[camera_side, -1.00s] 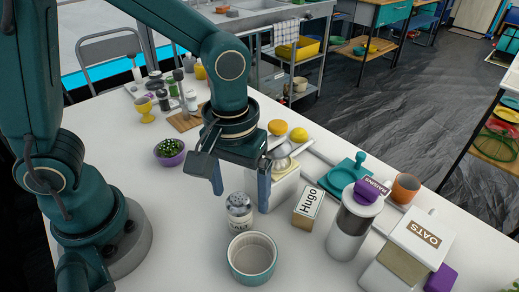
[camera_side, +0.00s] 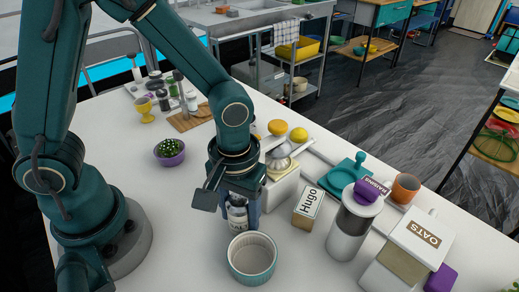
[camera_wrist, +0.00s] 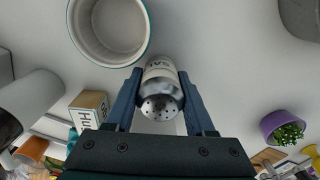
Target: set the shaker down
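The shaker (camera_side: 238,217) has a white lettered body and a silver domed lid with holes. It stands upright on the white table, just behind the teal-rimmed ramekin (camera_side: 252,258). My gripper (camera_side: 240,214) points down over it, with one finger on each side of its body, and looks closed on it. In the wrist view the shaker (camera_wrist: 160,90) lies between the two fingertips (camera_wrist: 159,76), lid towards the camera. The ramekin (camera_wrist: 110,30) is beyond it, empty. The shaker's lid is mostly hidden by my gripper in the side view.
A purple bowl of greens (camera_side: 169,152) is at the left. The table between bowl and ramekin is clear.

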